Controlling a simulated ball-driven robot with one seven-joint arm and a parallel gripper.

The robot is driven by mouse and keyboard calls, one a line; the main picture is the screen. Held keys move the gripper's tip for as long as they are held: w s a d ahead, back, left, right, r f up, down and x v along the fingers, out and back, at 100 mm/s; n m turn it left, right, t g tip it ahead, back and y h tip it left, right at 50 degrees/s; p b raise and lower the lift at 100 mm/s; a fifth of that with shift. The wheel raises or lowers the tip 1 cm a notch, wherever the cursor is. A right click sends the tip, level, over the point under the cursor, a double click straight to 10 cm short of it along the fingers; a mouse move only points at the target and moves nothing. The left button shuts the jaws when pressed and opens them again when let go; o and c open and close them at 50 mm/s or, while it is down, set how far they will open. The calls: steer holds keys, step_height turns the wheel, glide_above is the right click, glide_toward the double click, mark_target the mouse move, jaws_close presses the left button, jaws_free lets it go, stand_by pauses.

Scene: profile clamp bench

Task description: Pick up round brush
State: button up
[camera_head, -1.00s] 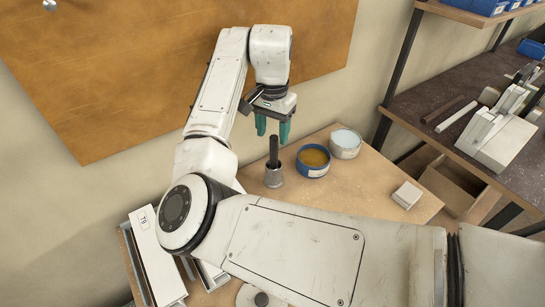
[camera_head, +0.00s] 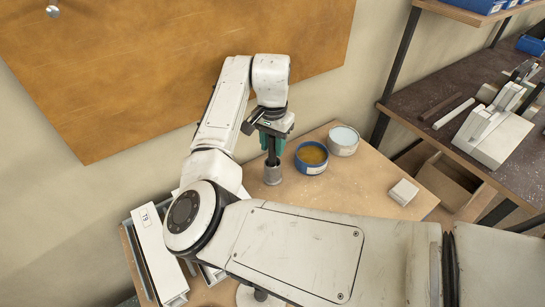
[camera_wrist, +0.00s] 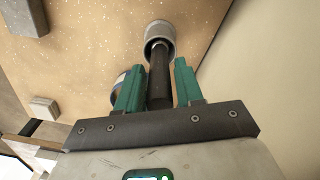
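The round brush (camera_head: 272,173) stands upright on the table, with a grey cylindrical head at the bottom and a dark handle pointing up. My gripper (camera_head: 271,146) is lowered over the handle. In the wrist view my gripper (camera_wrist: 157,80) is open, its two fingers on either side of the handle. A gap shows beside the right finger; the left finger is close to the handle, and contact there is unclear.
A blue tin with amber contents (camera_head: 312,158) and a pale tin (camera_head: 343,141) stand just right of the brush. A small light block (camera_head: 403,192) lies farther right on the wooden table (camera_head: 355,190). White profiles (camera_head: 155,255) are at the left. The wall is close behind.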

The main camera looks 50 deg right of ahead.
jaws_close()
steer(key=shift+r, duration=0.1)
